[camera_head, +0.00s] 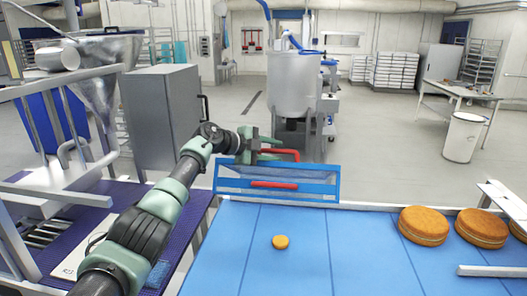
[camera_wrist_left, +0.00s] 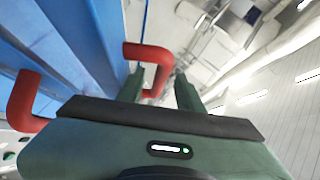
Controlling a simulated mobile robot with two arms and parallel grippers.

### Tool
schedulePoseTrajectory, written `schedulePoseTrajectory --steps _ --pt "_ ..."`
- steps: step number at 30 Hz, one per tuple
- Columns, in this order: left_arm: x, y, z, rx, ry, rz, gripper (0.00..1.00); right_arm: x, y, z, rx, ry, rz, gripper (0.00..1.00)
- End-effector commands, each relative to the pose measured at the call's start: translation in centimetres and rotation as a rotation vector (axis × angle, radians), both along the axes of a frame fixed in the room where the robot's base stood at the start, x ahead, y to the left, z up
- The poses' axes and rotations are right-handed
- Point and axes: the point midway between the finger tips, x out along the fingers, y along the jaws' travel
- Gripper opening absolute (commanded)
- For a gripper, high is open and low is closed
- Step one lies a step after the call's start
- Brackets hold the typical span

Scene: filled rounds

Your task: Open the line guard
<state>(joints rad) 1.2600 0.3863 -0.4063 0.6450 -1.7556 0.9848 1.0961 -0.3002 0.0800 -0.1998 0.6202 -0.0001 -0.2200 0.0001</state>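The line guard (camera_head: 326,186) is a blue-framed panel standing at the far edge of the blue belt. A red bar (camera_head: 274,185) crosses its front face. A red handle (camera_head: 284,153) shows just above its top edge. My left gripper (camera_head: 268,144) is at this handle, above and behind the guard. In the left wrist view the red handle (camera_wrist_left: 148,54) bends down between my two green fingers (camera_wrist_left: 160,88), which stand apart with a gap beside it. I cannot tell whether a finger touches it. The gripper body hides the handle's middle. My right gripper is not in view.
The blue belt (camera_head: 300,265) carries a small round orange piece (camera_head: 281,242) and filled rounds (camera_head: 424,226) at the right. A grey cabinet (camera_head: 162,115) and a steel hopper (camera_head: 102,75) stand left. A steel vessel (camera_head: 293,85) stands beyond the guard, with open floor around.

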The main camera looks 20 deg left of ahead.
Motion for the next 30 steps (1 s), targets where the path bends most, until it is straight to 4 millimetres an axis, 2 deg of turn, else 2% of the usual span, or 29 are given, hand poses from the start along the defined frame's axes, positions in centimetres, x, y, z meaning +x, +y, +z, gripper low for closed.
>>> schedulePoseTrajectory --steps 12,23,24,27,30 --pt "-4.0 3.2 1.7 0.003 0.0 0.001 0.36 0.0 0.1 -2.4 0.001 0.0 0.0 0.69" --pt "-4.6 3.4 2.2 0.001 0.002 -0.001 0.36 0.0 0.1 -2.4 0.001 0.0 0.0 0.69" --pt "-4.6 3.4 2.2 0.001 0.002 -0.002 0.31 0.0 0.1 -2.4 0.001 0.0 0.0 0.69" --pt "-4.5 2.9 2.0 -0.009 -0.011 -0.009 0.03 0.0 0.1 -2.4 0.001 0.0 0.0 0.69" --pt "-4.5 0.8 1.5 -0.048 -0.068 -0.031 0.0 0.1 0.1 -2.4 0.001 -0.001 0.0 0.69"
